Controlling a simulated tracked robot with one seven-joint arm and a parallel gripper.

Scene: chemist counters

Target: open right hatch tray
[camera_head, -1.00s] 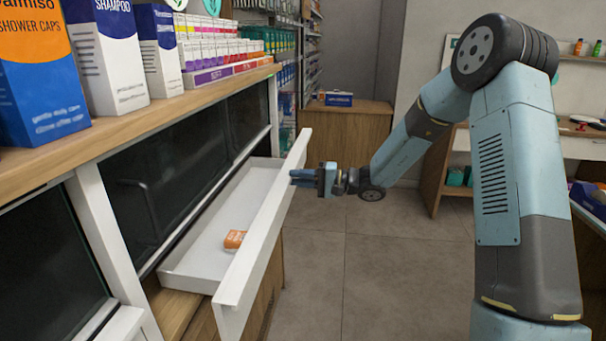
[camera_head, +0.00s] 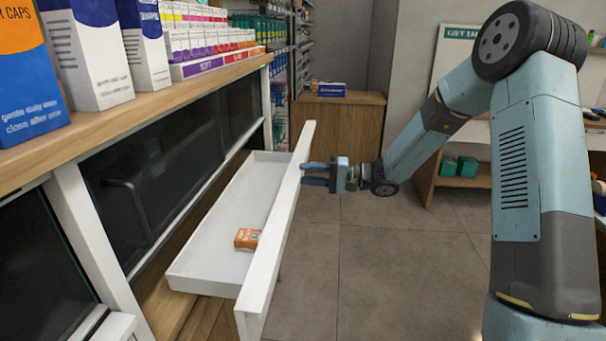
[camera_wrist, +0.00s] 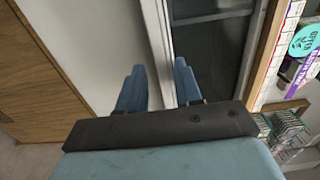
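The white hatch tray (camera_head: 205,265) is pulled out from the dark glass-fronted counter, with its tall white front panel (camera_head: 281,230) facing the aisle. An orange box (camera_head: 247,239) lies on the tray floor. My gripper (camera_head: 303,174) is at the far part of the front panel, on its outer side, with the fingertips at or very near the panel. In the wrist view my gripper (camera_wrist: 159,75) shows two blue fingers apart, with the white panel and its edge (camera_wrist: 157,45) in front of and between them. No handle shows clearly; contact cannot be told.
The wooden counter top (camera_head: 160,97) on the left carries shampoo boxes (camera_head: 88,50) and rows of small cartons. A wooden cabinet (camera_head: 340,130) stands at the back. The grey floor (camera_head: 390,270) right of the tray is open. Wooden shelving (camera_head: 460,180) stands behind my arm.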

